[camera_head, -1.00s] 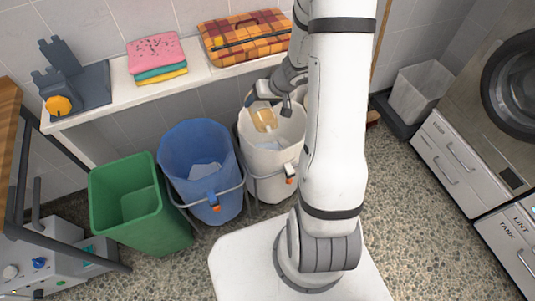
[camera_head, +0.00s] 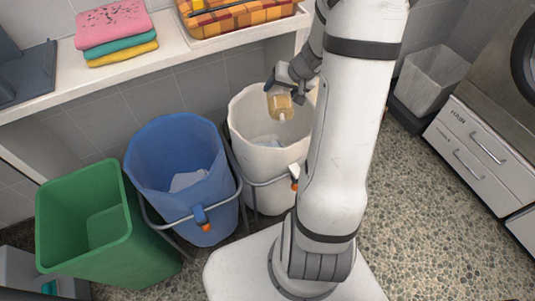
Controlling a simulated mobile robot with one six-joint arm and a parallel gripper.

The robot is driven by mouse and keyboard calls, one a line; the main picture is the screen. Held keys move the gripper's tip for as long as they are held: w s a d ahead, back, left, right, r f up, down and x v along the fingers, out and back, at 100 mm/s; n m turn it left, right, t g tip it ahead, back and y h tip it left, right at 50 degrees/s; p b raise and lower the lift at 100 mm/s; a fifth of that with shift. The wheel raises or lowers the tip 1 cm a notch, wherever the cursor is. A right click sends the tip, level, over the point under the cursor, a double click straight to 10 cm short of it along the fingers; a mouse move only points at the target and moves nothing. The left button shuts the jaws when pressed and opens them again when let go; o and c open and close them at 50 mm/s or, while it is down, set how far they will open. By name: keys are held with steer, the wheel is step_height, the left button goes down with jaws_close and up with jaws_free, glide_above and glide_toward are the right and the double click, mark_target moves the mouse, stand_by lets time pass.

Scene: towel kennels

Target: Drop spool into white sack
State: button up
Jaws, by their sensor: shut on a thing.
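The white sack (camera_head: 253,107) hangs open in a metal frame beside the blue sack, left of my arm. Some pale cloth lies inside it. My gripper (camera_head: 279,96) is above the opening of the white sack, near its back right side. It is shut on the spool (camera_head: 280,107), a tan-yellow piece with a pale end pointing down. The spool hangs over the sack's mouth. Its upper part is hidden by the gripper, and I cannot tell exactly how high it is above the cloth.
A blue sack (camera_head: 160,145) with pale cloth inside and a green bin (camera_head: 85,215) stand to the left. A white shelf (camera_head: 150,68) behind holds folded towels (camera_head: 114,28) and a plaid basket (camera_head: 240,20). A grey bin (camera_head: 428,80) and drawers (camera_head: 480,150) stand at right.

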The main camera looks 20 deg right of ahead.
steer(key=shift+f+b, duration=1.55)
steer(key=shift+f, duration=1.3)
steer(key=o, duration=1.1)
steer(key=p+v, duration=0.2)
steer(key=v, duration=0.5)
steer(key=shift+s+r, duration=0.2)
steer(key=shift+r, duration=0.15)
